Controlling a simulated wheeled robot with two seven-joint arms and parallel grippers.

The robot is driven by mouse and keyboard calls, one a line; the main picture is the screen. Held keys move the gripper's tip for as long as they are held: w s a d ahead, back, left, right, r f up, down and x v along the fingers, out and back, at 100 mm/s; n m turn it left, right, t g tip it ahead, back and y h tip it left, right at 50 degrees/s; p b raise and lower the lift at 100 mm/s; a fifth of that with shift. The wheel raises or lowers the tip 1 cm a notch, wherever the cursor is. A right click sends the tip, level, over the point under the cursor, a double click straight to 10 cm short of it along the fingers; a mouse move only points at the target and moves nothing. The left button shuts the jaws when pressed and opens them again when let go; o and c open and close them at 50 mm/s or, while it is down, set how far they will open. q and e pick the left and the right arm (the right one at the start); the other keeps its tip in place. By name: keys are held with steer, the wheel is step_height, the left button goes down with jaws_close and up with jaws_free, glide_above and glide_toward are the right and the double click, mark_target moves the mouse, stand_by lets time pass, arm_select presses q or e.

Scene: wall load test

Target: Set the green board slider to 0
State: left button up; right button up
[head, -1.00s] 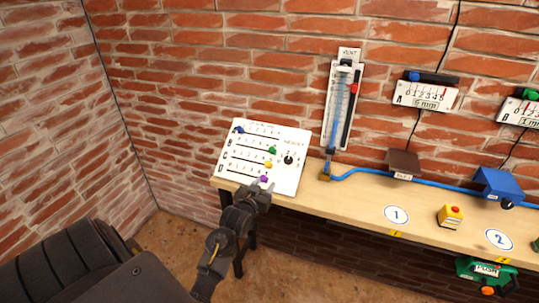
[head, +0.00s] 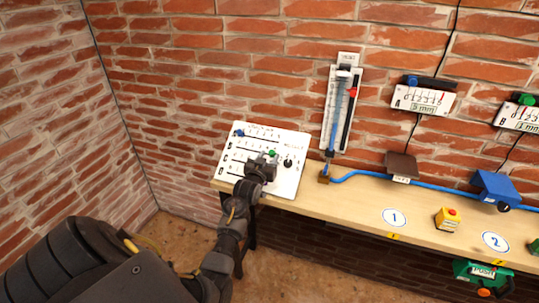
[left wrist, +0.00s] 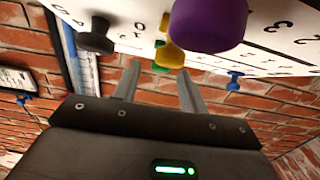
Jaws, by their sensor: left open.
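The white slider board (head: 291,183) leans at the left end of the bench. Its green slider (head: 272,153) stands right of the middle of its row. In the left wrist view the green slider (left wrist: 160,67) shows partly behind the yellow knob (left wrist: 171,55). My left gripper (head: 265,163) is in front of the board, just below the green slider, and hides the yellow and purple knobs in the head view. Its two fingers (left wrist: 159,68) are apart, pointing toward the green and yellow knobs; nothing is clearly held. My right gripper is not in view.
A purple knob (left wrist: 207,22) is close to the left wrist camera. The blue knob (head: 239,132) is at the board's left, and a black dial (head: 288,162) at its right. A vertical gauge (head: 338,105) hangs right of the board. The wooden bench (head: 360,205) has clear room.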

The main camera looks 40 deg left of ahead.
arm_select(q)
steer(key=shift+w+a, duration=0.2)
steer(key=shift+w, duration=0.4)
jaws_close()
